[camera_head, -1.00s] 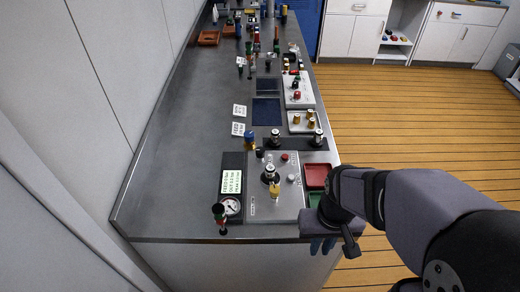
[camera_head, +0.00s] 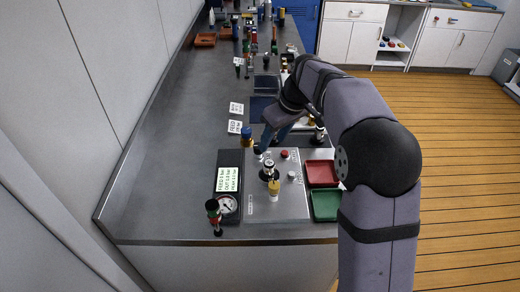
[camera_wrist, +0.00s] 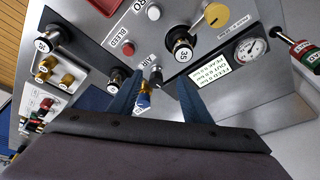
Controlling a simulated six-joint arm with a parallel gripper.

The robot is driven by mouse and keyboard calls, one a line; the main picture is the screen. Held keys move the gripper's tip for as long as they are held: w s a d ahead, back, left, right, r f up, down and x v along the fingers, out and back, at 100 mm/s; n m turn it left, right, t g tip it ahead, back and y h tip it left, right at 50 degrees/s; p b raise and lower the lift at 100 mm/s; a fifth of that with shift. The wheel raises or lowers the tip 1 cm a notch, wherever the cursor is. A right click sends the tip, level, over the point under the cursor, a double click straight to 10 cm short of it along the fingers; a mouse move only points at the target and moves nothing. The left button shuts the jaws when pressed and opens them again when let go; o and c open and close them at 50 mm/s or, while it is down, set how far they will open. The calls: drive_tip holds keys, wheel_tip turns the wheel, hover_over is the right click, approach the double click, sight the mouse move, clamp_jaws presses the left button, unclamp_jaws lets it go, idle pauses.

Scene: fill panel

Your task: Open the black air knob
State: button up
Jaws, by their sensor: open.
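The black air knob (camera_wrist: 155,75) is small and stands by the AIR label on the grey panel (camera_head: 262,204). In the wrist view it lies between the blue fingers of my gripper (camera_wrist: 160,80), which are apart with nothing gripped. A blue-and-gold fitting (camera_wrist: 143,97) shows just beyond the knob, also between the fingers. In the head view my gripper (camera_head: 268,146) hangs over the far edge of the panel and the fingers partly hide the knob. I cannot tell whether a finger touches it.
Close by stand a red button (camera_wrist: 128,48), a white button (camera_wrist: 153,12), a larger black-and-silver knob (camera_wrist: 180,45) and a yellow knob (camera_wrist: 215,15). A gauge (camera_head: 228,204) and display (camera_head: 228,180) are left. Red (camera_head: 322,174) and green (camera_head: 325,205) trays are right.

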drive_tip(key=shift+w+a+r+n+y+b, duration=0.15)
drive_tip(key=shift+w+a+n, duration=0.15)
drive_tip(key=shift+w+a, duration=0.35)
drive_tip(key=shift+w+a+r+n+y+b, duration=0.15)
drive_tip(key=shift+w+a+n, duration=0.15)
drive_tip(key=shift+w, duration=0.55)
drive_tip(key=shift+f, duration=0.15)
drive_tip(key=shift+p+x, duration=0.85)
drive_tip(key=shift+x, duration=2.65)
drive_tip(key=shift+w, duration=0.1)
drive_tip(key=c, duration=1)
drive_tip(key=shift+c, duration=0.2)
